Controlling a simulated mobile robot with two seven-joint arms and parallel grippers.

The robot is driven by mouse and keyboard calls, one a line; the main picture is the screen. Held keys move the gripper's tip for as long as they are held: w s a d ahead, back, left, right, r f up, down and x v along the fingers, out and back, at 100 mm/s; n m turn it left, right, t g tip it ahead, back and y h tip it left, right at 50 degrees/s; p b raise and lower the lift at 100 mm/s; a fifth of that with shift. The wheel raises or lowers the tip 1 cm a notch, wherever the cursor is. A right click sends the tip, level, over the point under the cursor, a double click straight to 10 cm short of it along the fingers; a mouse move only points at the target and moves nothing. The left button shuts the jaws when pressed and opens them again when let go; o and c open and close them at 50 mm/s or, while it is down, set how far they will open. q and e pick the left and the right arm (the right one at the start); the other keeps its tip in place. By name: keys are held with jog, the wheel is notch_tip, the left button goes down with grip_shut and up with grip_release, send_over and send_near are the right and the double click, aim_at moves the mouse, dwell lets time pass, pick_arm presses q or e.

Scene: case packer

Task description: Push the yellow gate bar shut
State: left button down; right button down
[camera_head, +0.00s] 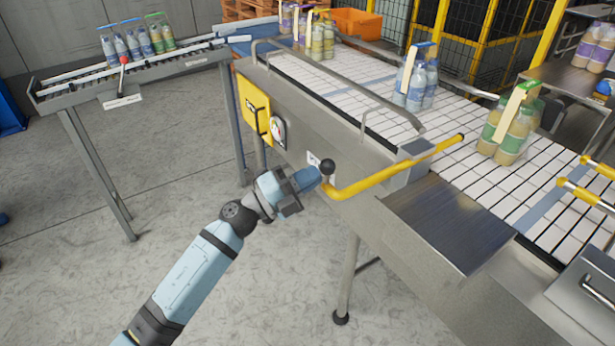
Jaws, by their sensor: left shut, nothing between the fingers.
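The yellow gate bar (395,168) runs from a bent end at the conveyor's near side to a dark tip over the edge of the white belt. My left gripper (316,176) is shut and empty. It is beside the bar's bent near end, next to a black ball knob (327,167). I cannot tell whether the gripper touches the bar or the knob. My right gripper is not in view.
The white belt (480,190) carries a pack of green-labelled bottles (512,130) close to the bar's tip and a blue-labelled pack (415,85) further back. A steel plate (445,222) lies in front of the bar.

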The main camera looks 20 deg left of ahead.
pick_arm(q)
jog(key=shift+w, duration=0.1)
jog(key=w+d+b, duration=0.2)
jog(key=w+d, duration=0.9)
jog(key=w, duration=0.3)
jog(key=shift+w+d+r+b, duration=0.25)
jog(key=shift+w+b, duration=0.1)
jog(key=shift+b, duration=0.05)
jog(key=shift+r, duration=0.1)
